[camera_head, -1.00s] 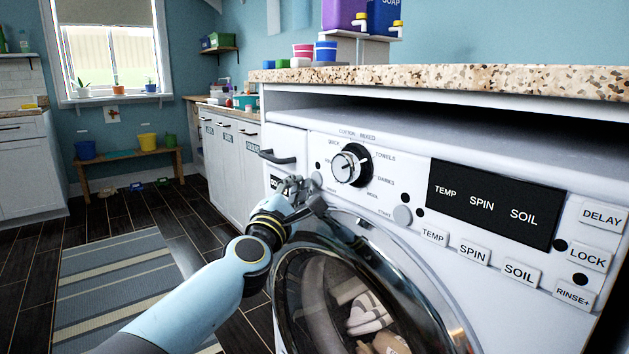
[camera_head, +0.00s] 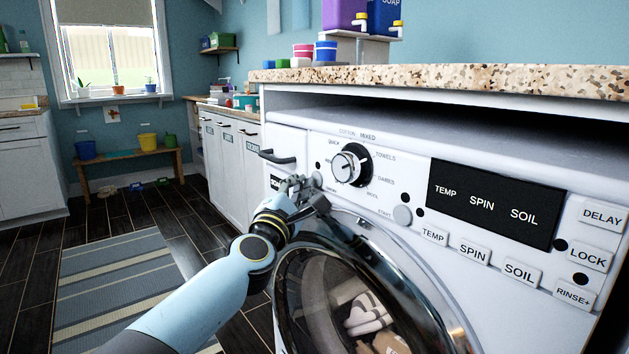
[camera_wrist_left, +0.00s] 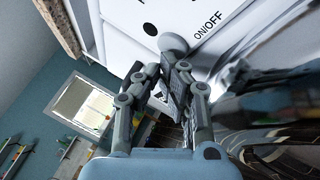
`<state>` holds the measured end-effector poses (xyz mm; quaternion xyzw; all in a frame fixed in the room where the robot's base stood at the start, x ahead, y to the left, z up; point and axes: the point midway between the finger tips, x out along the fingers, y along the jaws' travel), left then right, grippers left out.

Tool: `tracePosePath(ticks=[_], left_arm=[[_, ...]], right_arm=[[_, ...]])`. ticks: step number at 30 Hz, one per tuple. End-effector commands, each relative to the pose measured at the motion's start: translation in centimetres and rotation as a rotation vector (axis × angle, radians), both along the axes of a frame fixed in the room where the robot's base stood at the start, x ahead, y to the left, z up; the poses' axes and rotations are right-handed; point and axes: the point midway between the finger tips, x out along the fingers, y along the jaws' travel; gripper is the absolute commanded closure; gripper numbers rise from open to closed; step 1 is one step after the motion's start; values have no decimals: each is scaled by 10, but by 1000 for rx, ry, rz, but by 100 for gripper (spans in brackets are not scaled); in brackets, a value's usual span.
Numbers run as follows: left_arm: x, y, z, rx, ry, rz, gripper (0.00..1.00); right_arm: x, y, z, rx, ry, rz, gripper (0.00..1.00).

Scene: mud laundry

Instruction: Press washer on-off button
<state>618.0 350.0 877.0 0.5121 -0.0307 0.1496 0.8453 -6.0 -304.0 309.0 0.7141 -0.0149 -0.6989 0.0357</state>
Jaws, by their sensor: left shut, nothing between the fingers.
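The white washer (camera_head: 375,208) stands at the right with its control panel facing me. Its round grey on-off button (camera_head: 317,180) is left of and below the big dial (camera_head: 350,165). In the left wrist view the button (camera_wrist_left: 173,44) is beside the printed ON/OFF label (camera_wrist_left: 208,25). My left gripper (camera_head: 308,190) is shut and empty, in front of the panel's left end. In the left wrist view its fingertips (camera_wrist_left: 172,70) are right at the button; I cannot tell whether they touch it. My right gripper is out of view.
The round glass door (camera_head: 365,290) with laundry inside is just below my left gripper. A granite counter (camera_head: 450,78) overhangs the washer. A round start button (camera_head: 402,215) and several labelled buttons are further right. A striped rug (camera_head: 115,290) lies on the open floor at left.

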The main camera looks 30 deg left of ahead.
Motion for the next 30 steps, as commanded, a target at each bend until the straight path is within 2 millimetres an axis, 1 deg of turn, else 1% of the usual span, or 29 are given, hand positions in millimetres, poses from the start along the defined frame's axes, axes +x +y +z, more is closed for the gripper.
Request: tracePosePath(ticks=[21, 30], left_arm=[[4, -2, 0, -1, 0, 0, 100], [-6, 2, 0, 0, 0, 0, 100]], right_arm=[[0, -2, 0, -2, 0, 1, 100], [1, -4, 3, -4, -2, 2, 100]])
